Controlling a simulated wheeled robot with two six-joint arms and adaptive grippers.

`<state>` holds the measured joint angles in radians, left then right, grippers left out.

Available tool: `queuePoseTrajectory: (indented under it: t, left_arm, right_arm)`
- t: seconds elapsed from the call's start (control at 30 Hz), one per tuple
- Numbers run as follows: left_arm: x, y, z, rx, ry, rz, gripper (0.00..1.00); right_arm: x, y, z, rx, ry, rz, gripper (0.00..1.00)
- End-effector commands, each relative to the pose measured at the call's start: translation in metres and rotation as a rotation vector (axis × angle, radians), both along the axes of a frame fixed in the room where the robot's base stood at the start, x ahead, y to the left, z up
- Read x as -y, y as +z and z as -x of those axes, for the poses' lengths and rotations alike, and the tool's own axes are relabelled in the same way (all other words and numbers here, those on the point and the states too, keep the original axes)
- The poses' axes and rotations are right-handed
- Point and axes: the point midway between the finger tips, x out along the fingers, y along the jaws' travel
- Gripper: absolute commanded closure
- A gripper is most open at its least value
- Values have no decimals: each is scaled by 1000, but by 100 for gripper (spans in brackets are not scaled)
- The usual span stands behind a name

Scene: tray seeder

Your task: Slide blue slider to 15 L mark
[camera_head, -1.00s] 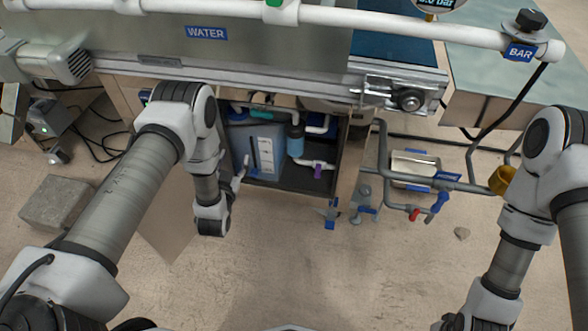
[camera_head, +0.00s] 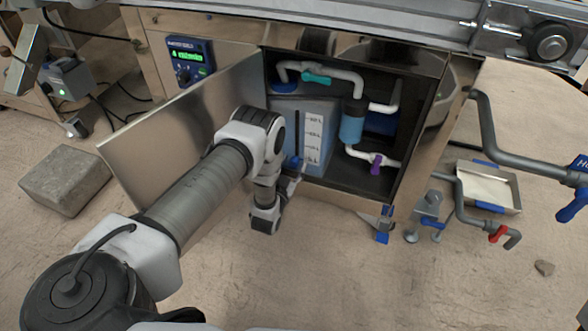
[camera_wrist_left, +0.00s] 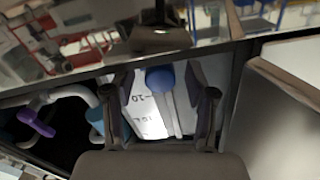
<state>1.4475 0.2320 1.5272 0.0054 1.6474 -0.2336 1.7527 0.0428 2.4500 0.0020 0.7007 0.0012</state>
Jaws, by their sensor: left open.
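The blue slider (camera_head: 294,162) is beside the lower part of the white scale (camera_head: 313,138) on the blue-grey tank (camera_head: 285,107) inside the open cabinet. In the left wrist view the blue knob (camera_wrist_left: 160,78) is near the picture's middle, with the scale (camera_wrist_left: 149,118) below it. A "10" mark shows just below the knob and what looks like "15 L" lower down, so this view seems inverted. My left gripper (camera_wrist_left: 160,106) is open, with a finger on each side of the knob and apparent gaps. In the head view its fingers (camera_head: 288,178) are small and partly hidden.
The cabinet door (camera_head: 185,125) stands open at left, close behind my left arm. A concrete block (camera_head: 65,180) lies on the floor.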

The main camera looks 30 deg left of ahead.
Motion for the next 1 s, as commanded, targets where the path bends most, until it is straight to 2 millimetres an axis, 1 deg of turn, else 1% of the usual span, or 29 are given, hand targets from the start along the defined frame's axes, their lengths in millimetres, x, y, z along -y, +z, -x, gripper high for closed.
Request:
queuePoseTrajectory:
  t: [0.03, 0.1, 0.3, 0.33, 0.37, 0.4, 0.47, 0.5, 0.67, 0.77, 0.87, 1.0]
  left_arm:
    - [-1, -2, -6, 2, 0, -1, 44]
    - [-2, -1, -10, 1, 0, 0, 44]
    - [-3, 1, -11, 0, 0, 0, 44]
    - [-3, 1, -11, 0, 0, 0, 47]
    - [-3, 1, -11, 0, 0, 0, 58]
    - [-3, 1, -11, 0, 0, 0, 72]
    - [-3, 1, -11, 0, 0, 0, 93]
    - [-3, 1, -11, 0, 0, 0, 100]
    - [-3, 2, -11, 0, 0, 0, 100]
    - [-3, 10, -11, 0, 0, 0, 100]
    - [-3, 28, -11, 0, 1, 0, 100]
    - [-3, 65, -11, 1, 1, 0, 100]
  right_arm:
    - [0, -6, 0, 1, -1, 0, 60]
    - [0, -6, -1, 1, -2, 0, 60]
    - [0, -5, -1, 2, -2, 0, 60]
    - [0, -5, -1, 2, -2, 0, 60]
    - [0, -5, -1, 2, -2, 0, 60]
    - [0, -5, -1, 2, -2, 0, 60]
    - [0, -5, -1, 2, -2, 0, 60]
    - [0, -5, -1, 2, -2, 0, 60]
    - [0, -4, -1, 1, -2, 0, 60]
    - [0, 4, 0, 0, -1, 0, 60]
    - [0, 21, 0, -1, 2, 0, 60]
    - [-1, 56, 1, -4, 6, -1, 60]
